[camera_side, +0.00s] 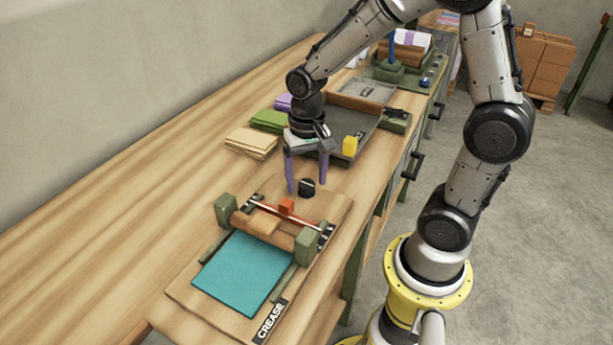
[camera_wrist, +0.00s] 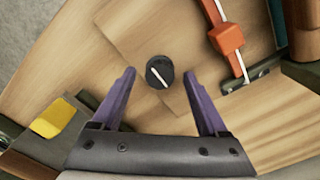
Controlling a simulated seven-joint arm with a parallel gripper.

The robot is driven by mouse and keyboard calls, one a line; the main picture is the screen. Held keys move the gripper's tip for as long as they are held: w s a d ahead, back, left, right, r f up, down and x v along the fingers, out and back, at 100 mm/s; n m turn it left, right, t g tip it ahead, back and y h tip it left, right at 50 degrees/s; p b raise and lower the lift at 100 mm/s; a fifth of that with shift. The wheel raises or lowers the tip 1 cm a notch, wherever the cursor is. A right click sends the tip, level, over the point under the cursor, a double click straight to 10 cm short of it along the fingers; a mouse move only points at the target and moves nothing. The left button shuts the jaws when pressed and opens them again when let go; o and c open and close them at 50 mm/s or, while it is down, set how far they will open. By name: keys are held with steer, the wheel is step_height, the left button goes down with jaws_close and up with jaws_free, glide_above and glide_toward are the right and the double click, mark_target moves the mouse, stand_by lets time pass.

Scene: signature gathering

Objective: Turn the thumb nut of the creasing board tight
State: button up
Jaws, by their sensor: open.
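The creasing board (camera_side: 190,296) stands on the near part of the bench, marked "CREASE", with a teal sheet (camera_side: 240,273) lying on it. A red rail with an orange slider (camera_side: 287,206) crosses it; the slider also shows in the wrist view (camera_wrist: 227,38). The thumb nut, a round black knob with a white line (camera_side: 307,187), sits at the board's far end. In the wrist view the nut (camera_wrist: 159,72) lies ahead of and between the two purple fingers. My gripper (camera_side: 307,188) is open and empty, pointing down; its fingertips (camera_wrist: 162,80) appear clear of the nut.
Stacks of tan (camera_side: 251,141), green (camera_side: 269,120) and purple paper lie to the left. Bare bench (camera_side: 130,205) is free at the left.

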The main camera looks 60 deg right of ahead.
mark_target(307, 184)
step_height(307, 184, up, 14)
stand_by(0.6)
steer(key=s+a+n+t, duration=0.3)
steer(key=s+n+t, duration=0.2)
steer(key=s+n, duration=0.3)
steer(key=s+f, duration=0.1)
steer(key=s, duration=0.3)
steer(key=shift+s+a+t, duration=0.25)
steer(key=shift+s+t, duration=0.05)
